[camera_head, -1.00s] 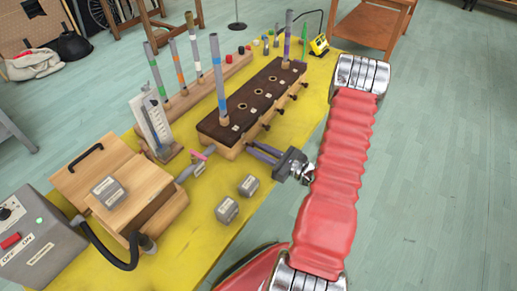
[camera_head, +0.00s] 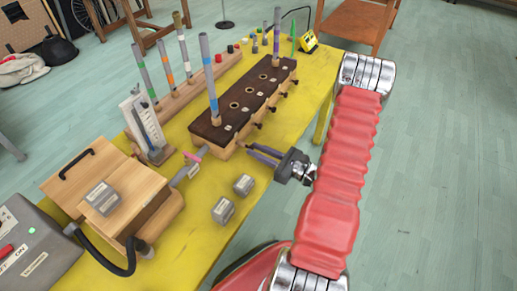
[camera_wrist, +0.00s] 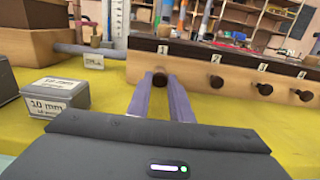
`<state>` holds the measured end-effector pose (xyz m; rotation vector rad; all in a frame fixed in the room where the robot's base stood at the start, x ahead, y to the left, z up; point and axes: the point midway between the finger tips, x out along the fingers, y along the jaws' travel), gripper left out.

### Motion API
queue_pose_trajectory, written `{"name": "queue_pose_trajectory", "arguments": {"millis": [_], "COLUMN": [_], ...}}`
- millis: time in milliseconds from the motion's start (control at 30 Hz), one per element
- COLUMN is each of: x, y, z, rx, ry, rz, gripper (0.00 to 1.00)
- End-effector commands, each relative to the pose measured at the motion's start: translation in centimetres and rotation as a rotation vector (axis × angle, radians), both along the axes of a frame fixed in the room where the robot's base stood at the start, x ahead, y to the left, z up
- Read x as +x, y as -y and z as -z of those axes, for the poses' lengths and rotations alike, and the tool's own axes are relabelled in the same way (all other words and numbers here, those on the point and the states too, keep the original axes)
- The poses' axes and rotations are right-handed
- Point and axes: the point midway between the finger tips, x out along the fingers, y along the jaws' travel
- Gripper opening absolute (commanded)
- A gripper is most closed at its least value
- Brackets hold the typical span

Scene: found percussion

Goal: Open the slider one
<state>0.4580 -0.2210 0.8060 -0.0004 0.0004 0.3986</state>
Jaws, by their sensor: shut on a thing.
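The slider box (camera_head: 225,134), a long wooden block with a dark top, lies on the yellow table, with a row of dark round knobs along its near side. In the wrist view slider one's knob (camera_wrist: 160,80) sits below the label "1" (camera_wrist: 163,50). My gripper (camera_head: 247,149) reaches to the front end of that side. In the wrist view the two purple fingers (camera_wrist: 160,85) are closed around slider one's knob, which shows between their tips. Its stem is hidden, so I cannot tell how far it is out.
Slider knobs two (camera_wrist: 216,83) and three (camera_wrist: 264,89) stand to the right. Small grey blocks (camera_head: 223,210) lie near the gripper. A grey tube (camera_head: 208,75) rises from the box. A wooden bellows-like box (camera_head: 120,185) stands left. Floor to the right is clear.

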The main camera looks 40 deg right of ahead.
Motion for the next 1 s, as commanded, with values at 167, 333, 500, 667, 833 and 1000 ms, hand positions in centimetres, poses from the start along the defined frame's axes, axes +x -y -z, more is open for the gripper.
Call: {"name": "queue_pose_trajectory", "arguments": {"millis": [167,333,500,667,833,1000], "x": [-0.05,0.01,0.05,0.07,0.08,-0.15], "y": [-0.3,-0.35,-0.39,-0.42,-0.45,-0.35], "z": [-0.01,0.0,0.0,-0.01,-0.01,-0.01], "rx": [0.001,0.001,0.001,0.001,0.0,0.0], "ry": [0.001,0.0,0.0,0.0,0.0,0.0], "rz": [-0.011,-0.013,-0.014,-0.014,-0.015,-0.015], "gripper": [0.0,0.0,0.28,0.37,0.37,0.37]}}
